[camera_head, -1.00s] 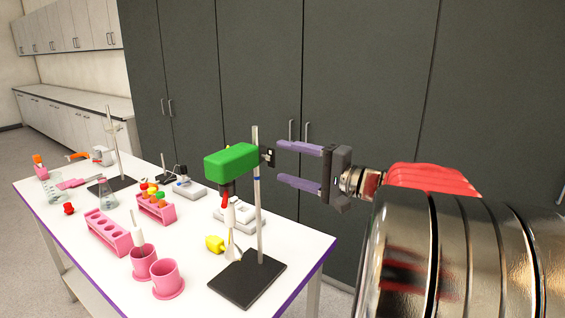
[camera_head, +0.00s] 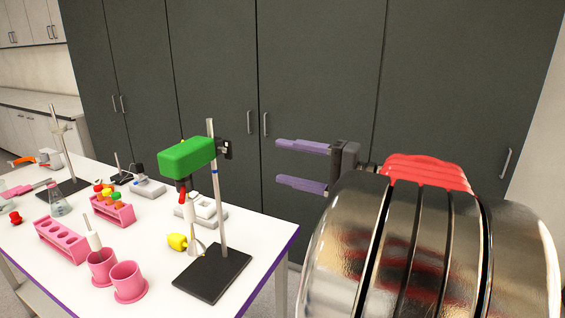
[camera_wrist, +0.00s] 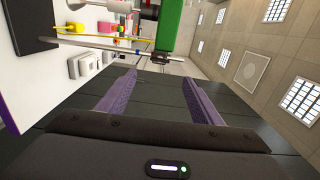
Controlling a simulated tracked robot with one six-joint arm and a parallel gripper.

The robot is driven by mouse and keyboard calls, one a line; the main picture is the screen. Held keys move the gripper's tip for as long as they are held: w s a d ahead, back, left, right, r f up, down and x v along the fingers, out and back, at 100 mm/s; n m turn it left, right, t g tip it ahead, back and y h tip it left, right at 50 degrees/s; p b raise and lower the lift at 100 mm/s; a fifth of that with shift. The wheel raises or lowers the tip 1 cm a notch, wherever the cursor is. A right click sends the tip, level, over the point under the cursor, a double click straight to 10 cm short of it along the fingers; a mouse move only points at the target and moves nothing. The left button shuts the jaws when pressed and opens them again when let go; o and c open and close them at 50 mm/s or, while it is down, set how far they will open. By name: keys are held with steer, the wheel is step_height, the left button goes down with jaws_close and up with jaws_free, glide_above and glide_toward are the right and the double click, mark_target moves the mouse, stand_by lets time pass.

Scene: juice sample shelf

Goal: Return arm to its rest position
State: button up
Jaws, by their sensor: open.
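My gripper (camera_head: 302,168) has two purple fingers and is open with nothing between them. In the head view it is in the air to the right of the green stirrer head (camera_head: 187,157) on its stand, apart from it, with the dark cabinets behind. In the wrist view my gripper's fingers (camera_wrist: 157,90) are spread wide, and the green head (camera_wrist: 170,25) shows at the top beyond them. My silver and red arm fills the lower right of the head view.
The white table (camera_head: 140,240) with a purple edge holds a black stand base (camera_head: 212,273), two pink cups (camera_head: 128,281), pink racks (camera_head: 60,241) and a yellow piece (camera_head: 177,241). Tall dark cabinets (camera_head: 320,70) stand behind. The space right of the table is clear.

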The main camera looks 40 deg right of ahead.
stand_by(0.5)
steer(key=w+a+f+n+g+y, duration=0.15)
steer(key=a+f+g, duration=0.3)
steer(key=a, duration=0.55)
steer(key=w+a+f+n+g, duration=0.15)
steer(key=a+f+g, duration=0.35)
steer(key=a, duration=0.6)
steer(key=s+a+f+n+g+h, duration=0.2)
steer(key=s+a+f+n+h, duration=0.5)
steer(key=s+a+f+n, duration=0.2)
steer(key=s+n, duration=0.2)
steer(key=s, duration=0.1)
steer(key=shift+a+f, duration=0.4)
